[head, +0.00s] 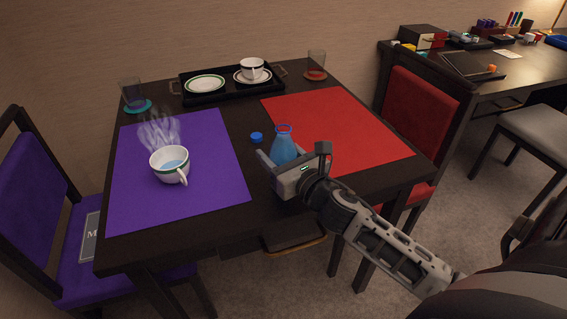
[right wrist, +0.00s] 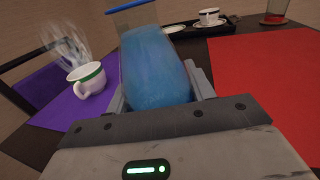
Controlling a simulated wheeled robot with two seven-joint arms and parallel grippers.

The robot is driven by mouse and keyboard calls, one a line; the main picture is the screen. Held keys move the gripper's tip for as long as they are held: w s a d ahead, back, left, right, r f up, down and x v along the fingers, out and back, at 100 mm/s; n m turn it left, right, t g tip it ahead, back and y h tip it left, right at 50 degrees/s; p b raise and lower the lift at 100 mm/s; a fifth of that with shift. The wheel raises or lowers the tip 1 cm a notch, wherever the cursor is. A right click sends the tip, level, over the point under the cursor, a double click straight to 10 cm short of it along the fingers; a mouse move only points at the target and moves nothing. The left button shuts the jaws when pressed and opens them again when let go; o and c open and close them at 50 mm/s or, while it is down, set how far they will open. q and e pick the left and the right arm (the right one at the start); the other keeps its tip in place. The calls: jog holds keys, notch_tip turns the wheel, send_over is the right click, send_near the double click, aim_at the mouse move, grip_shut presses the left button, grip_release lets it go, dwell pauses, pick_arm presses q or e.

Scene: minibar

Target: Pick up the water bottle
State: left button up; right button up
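The water bottle (head: 284,150) is a blue, uncapped bottle with a narrow neck and a flared rim. It stands upright near the table's front edge, between the two placemats. My right gripper (head: 284,163) is low at the bottle, with its fingers on either side of it. In the right wrist view the bottle (right wrist: 155,70) fills the space between the fingers; I cannot tell whether they press on it. The bottle's base is hidden behind the gripper. My left gripper is not in view.
A blue cap (head: 256,137) lies beside the bottle. A steaming cup (head: 170,165) stands on the purple placemat (head: 205,197). The red placemat (head: 350,125) is bare. A black tray (head: 222,92) with dishes and two glasses on coasters are at the back.

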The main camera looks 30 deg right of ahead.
aim_at(280, 130)
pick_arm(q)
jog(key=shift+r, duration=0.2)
pick_arm(e)
jog(key=shift+r, duration=0.15)
jog(key=shift+r, duration=0.5)
notch_tip(280, 130, up, 2)
jog(key=shift+p, duration=0.65)
jog(key=shift+s+a+r, duration=0.1)
jog(key=shift+s+r, duration=0.1)
jog(key=shift+r, duration=0.1)
jog(key=s+r, duration=0.1)
jog(key=r, duration=0.1)
jog(key=s+a+r+p, duration=0.2)
jog(key=s+r, duration=0.1)
jog(key=shift+s+a+r, duration=0.1)
jog(key=shift+r, duration=0.2)
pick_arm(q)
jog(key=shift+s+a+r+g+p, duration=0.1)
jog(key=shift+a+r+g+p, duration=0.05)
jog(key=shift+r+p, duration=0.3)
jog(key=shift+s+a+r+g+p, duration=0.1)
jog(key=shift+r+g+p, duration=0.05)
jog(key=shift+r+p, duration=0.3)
pick_arm(e)
jog(key=s+a+r, duration=0.3)
jog(key=s+a, duration=0.1)
jog(key=s, duration=0.3)
jog(key=shift+s+r, duration=0.25)
jog(key=shift+s, duration=0.05)
